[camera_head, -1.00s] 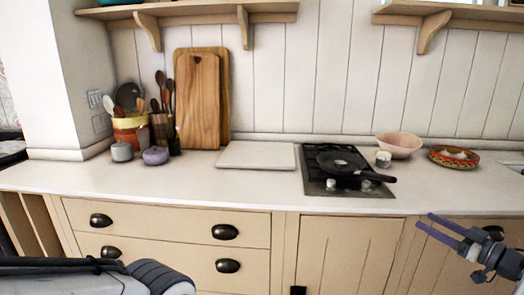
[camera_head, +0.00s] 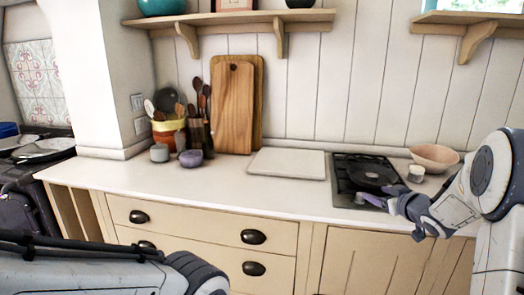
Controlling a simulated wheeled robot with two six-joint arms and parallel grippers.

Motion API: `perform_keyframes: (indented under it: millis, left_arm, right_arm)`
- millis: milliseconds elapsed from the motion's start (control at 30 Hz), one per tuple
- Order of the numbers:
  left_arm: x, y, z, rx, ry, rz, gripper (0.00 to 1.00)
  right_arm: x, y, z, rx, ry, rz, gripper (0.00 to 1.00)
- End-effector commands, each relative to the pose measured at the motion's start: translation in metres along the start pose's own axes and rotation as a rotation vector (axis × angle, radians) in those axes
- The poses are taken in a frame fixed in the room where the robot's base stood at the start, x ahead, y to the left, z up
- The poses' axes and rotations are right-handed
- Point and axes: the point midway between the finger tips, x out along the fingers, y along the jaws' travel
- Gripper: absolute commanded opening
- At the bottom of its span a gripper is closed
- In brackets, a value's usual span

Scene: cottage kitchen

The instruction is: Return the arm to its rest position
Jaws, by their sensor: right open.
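My right arm comes in from the right edge. Its gripper (camera_head: 391,205) is open, with the fingers pointing left in front of the stove's front edge. No object shows between the fingers. The black stovetop (camera_head: 345,182) with a dark frying pan (camera_head: 371,175) lies behind the gripper, and the gripper and wrist cover part of the stove's front right. I cannot tell how far apart gripper and stove are. My left arm crosses the bottom left corner; its gripper is out of view.
The counter (camera_head: 225,185) is clear along its front. A white board (camera_head: 287,163), a pink bowl (camera_head: 434,157), a white cup (camera_head: 416,173), wooden cutting boards (camera_head: 232,108) and a utensil pot (camera_head: 169,133) stand on it. Drawers (camera_head: 200,222) are below, a shelf (camera_head: 235,18) above.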

Motion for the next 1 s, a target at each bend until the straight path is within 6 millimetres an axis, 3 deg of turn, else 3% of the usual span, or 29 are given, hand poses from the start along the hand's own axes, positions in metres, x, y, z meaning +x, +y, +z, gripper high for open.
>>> perform_keyframes:
  millis: [33, 133, 233, 367, 500, 600, 700, 800, 900, 1000]
  left_arm:
    - [-0.013, 0.001, -0.001, 0.000, 0.000, 0.000, 0.50]
    - [-0.025, 0.002, -0.001, 0.000, 0.000, 0.000, 0.50]
    - [-0.036, 0.003, -0.002, 0.000, 0.000, 0.000, 0.50]
    - [-0.048, 0.004, -0.003, 0.000, 0.000, 0.000, 0.50]
    - [-0.061, 0.004, -0.003, 0.000, 0.000, 0.000, 0.50]
    - [-0.068, 0.005, -0.004, 0.000, 0.000, 0.000, 0.50]
    - [-0.073, 0.005, -0.004, 0.000, 0.000, 0.000, 0.50]
    - [-0.076, 0.005, -0.004, 0.000, 0.000, 0.000, 0.50]
    - [-0.077, 0.006, -0.004, 0.000, 0.000, 0.000, 0.50]
    - [-0.077, 0.006, -0.004, 0.000, 0.000, 0.000, 0.50]
  right_arm:
    - [-0.001, -0.037, -0.026, -0.013, -0.048, -0.005, 0.69]
    - [-0.015, -0.101, -0.039, -0.018, -0.183, -0.003, 0.69]
    - [-0.048, -0.168, -0.040, -0.025, -0.337, -0.036, 0.69]
    - [-0.110, -0.243, -0.025, -0.045, -0.542, -0.118, 0.69]
    - [-0.193, -0.306, -0.002, -0.088, -0.756, -0.243, 0.69]
    - [-0.253, -0.336, 0.015, -0.132, -0.895, -0.340, 0.69]
    - [-0.304, -0.354, 0.030, -0.176, -1.009, -0.426, 0.69]
    - [-0.340, -0.362, 0.040, -0.209, -1.088, -0.487, 0.69]
    - [-0.359, -0.364, 0.045, -0.226, -1.129, -0.519, 0.69]
    - [-0.365, -0.364, 0.048, -0.233, -1.145, -0.529, 0.69]
